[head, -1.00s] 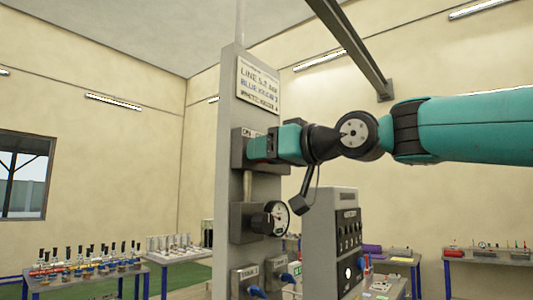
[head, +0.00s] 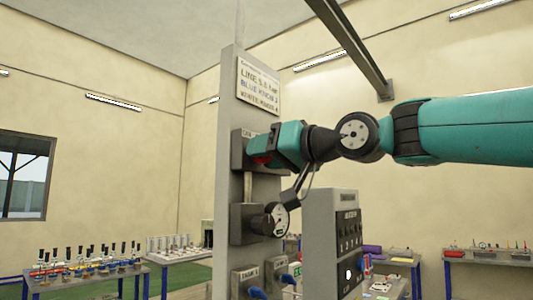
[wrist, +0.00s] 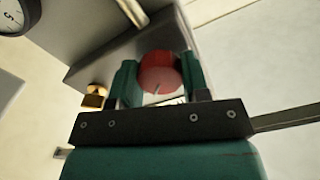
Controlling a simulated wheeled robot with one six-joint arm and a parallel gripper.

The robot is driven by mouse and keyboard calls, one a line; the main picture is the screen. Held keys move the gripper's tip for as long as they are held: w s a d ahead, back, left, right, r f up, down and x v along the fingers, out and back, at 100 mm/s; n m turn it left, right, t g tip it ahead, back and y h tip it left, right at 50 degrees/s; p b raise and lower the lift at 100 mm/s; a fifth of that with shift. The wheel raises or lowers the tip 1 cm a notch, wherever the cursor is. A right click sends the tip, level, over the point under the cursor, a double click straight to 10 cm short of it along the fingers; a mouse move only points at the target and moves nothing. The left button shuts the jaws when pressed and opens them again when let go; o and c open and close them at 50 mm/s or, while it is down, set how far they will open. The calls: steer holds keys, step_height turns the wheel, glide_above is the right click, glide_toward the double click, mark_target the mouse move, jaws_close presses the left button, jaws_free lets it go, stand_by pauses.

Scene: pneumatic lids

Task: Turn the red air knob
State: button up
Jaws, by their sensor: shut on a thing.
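The red air knob (wrist: 160,72) is round and sits on a grey block on the panel. In the wrist view it lies between the two green fingers of my gripper (wrist: 158,82), which is shut on it. A thin pointer line shows on the knob's face, and the wrist view is tilted relative to the block. In the head view a bit of the red knob (head: 262,160) shows below my gripper (head: 270,152) at the upper block of the grey column (head: 229,100). The rest of the knob is hidden by the fingers there.
A round gauge (head: 277,219) is mounted below the knob, close under my wrist. Lower boxes with blue handles (head: 257,292) stick out from the column. A grey cabinet (head: 333,210) stands to the right. Tables with parts stand behind.

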steer(key=o, duration=0.9)
steer(key=shift+b+v, duration=3.05)
steer(key=shift+v, duration=5.7)
